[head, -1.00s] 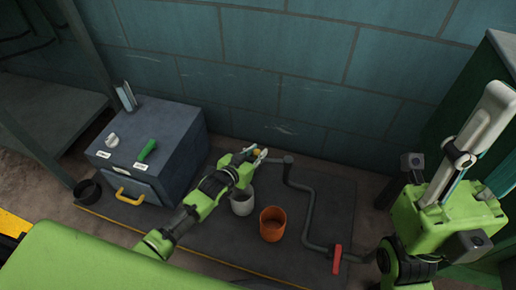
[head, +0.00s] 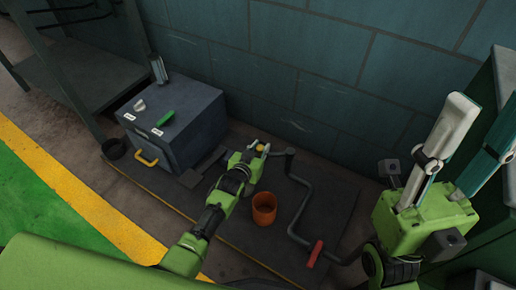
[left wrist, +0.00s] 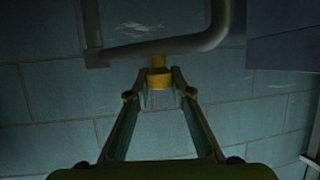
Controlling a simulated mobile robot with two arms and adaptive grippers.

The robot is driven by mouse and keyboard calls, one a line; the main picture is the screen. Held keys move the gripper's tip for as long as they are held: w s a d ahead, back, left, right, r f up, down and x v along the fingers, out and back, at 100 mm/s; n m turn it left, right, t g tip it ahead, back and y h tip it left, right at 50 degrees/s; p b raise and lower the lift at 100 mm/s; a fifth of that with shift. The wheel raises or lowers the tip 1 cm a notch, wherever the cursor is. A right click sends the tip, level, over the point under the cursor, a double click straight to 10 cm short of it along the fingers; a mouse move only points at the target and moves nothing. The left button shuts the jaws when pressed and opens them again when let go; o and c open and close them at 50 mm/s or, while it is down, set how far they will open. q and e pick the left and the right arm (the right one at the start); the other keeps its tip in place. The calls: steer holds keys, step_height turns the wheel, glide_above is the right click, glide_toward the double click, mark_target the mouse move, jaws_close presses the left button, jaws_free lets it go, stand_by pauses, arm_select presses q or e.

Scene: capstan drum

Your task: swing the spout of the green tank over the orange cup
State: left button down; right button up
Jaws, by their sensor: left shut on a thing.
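The green tank (head: 488,240) stands at the right edge, partly hidden by my right arm. A bent grey pipe, the spout (head: 291,230), runs from its side along the wall, with a red handle (head: 316,253) near the tank. My left gripper (head: 260,150) is shut on a yellow knob at the spout's far end; the yellow knob also shows between the fingertips in the left wrist view (left wrist: 160,77). The orange cup (head: 264,209) stands upright on the dark mat, nearer me than the knob and apart from it. My right gripper (head: 487,103) points up, fingers apart and empty.
The blue block wall (head: 310,60) closes the back.

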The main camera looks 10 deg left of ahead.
arm_select(q)
steer(key=c, duration=1.8)
jaws_free()
steer(key=shift+w, duration=0.1)
steer(key=v, duration=1.2)
steer(key=shift+c, duration=0.2)
